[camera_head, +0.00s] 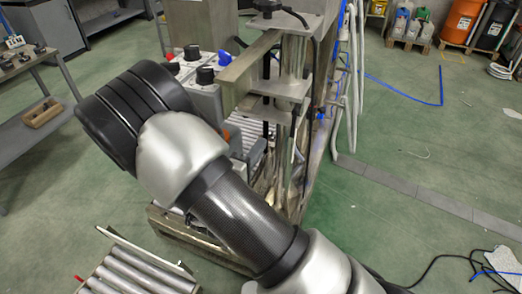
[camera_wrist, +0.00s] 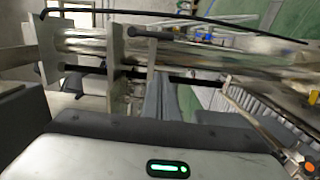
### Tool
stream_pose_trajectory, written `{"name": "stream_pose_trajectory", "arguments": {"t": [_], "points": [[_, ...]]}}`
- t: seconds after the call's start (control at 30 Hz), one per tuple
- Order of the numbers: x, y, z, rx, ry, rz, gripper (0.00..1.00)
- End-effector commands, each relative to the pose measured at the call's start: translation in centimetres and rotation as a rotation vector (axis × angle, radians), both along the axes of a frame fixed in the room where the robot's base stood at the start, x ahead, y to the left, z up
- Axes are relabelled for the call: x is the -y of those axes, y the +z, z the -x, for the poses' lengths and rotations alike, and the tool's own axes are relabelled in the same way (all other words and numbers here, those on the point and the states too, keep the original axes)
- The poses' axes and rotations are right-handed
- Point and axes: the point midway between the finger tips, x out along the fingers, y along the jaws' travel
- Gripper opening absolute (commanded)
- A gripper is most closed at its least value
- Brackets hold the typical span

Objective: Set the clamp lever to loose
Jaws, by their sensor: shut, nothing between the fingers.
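A metal clamp stand with flat plates (camera_head: 275,108) and upright rods rises behind my arm in the head view. It also shows sideways in the wrist view, with a plate (camera_wrist: 117,60) and bright rods. A black handle (camera_head: 267,6) sits on top of the stand. I cannot tell for certain which part is the clamp lever, or its setting. My gripper (camera_wrist: 159,78) is shut and empty, its grey fingers pointing toward the stand's rods; whether they touch is unclear. In the head view my arm hides the gripper.
A grey control box with black knobs (camera_head: 205,75) stands left of the stand. A roller conveyor (camera_head: 140,272) lies at the front left, and a grey workbench (camera_head: 35,72) at the left. Blue hose (camera_head: 440,90) lies on the open green floor at the right.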

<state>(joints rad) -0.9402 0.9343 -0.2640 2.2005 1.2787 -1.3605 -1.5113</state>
Motion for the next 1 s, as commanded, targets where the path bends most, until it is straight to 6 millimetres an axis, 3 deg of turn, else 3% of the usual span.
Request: {"name": "stream_pose_trajectory", "arguments": {"t": [0.3,0.6,1.0], "points": [[3.5,-0.1,-6.0,0.003,-0.004,-0.001,0.00],[6.8,-0.1,-5.0,0.000,-0.001,0.001,0.00],[7.1,-0.1,-4.9,0.000,0.000,0.000,0.00]]}}
